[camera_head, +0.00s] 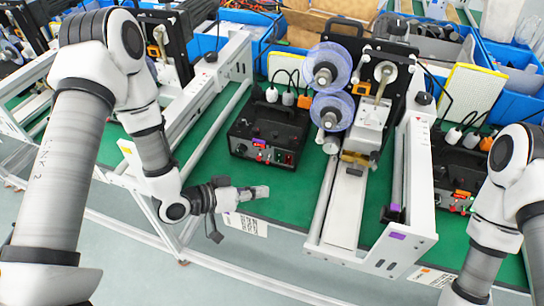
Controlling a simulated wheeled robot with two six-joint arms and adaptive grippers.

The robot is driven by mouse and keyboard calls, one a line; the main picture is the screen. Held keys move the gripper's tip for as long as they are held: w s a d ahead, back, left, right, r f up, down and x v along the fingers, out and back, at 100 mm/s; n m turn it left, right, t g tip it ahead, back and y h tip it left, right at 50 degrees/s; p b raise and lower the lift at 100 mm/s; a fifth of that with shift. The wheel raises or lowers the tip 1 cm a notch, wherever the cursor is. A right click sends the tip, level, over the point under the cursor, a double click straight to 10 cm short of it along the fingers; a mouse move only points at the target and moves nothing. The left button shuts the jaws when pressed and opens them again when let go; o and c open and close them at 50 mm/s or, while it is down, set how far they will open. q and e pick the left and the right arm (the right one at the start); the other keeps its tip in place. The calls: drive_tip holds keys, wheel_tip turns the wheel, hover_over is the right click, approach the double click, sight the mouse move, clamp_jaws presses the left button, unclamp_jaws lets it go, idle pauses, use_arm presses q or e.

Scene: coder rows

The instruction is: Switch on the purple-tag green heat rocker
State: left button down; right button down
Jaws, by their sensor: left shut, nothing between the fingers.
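The black control box (268,135) stands on the green bench mat in the centre. Whether the rocker is on or off is too small to tell. My left gripper (262,191) is shut and empty, in front of and below the box's panel, apart from it, pointing right. My right arm (490,215) comes in at the right; its gripper is out of view.
Right of the box stands a coder machine with purple film reels (328,66) and a white frame bearing a purple tag (397,236). Another control box (458,172) with orange tags is at the right. Blue bins (250,28) line the back. Green mat lies free before the central box.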

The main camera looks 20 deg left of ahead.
sight(279, 157)
use_arm(q)
drive_tip(key=shift+s+d+r, duration=0.35)
drive_tip(key=shift+d+r, duration=0.1)
drive_tip(key=shift+d, duration=0.15)
drive_tip(key=shift+w+a+f, duration=0.35)
drive_tip(key=shift+w+a, duration=0.05)
drive_tip(key=shift+w, duration=0.45)
drive_tip(key=w, duration=0.2)
drive_tip(key=w+b, duration=0.1)
drive_tip(key=w, duration=0.1)
drive_tip(key=w+f, duration=0.1)
drive_tip(key=w, duration=0.1)
drive_tip(key=shift+w+d, duration=0.25)
drive_tip(key=shift+w, duration=0.4)
use_arm(e)
drive_tip(key=shift+s+d+f, duration=0.1)
drive_tip(key=shift+d+f, duration=0.05)
drive_tip(key=shift+f, duration=0.25)
drive_tip(key=shift+s+d+f, duration=0.1)
drive_tip(key=shift+d+f, duration=0.05)
drive_tip(key=shift+f, duration=0.25)
use_arm(q)
drive_tip(key=shift+w, duration=0.1)
drive_tip(key=shift+w+f+b, duration=0.1)
drive_tip(key=shift+w+b, duration=0.2)
drive_tip(key=shift+w, duration=0.3)
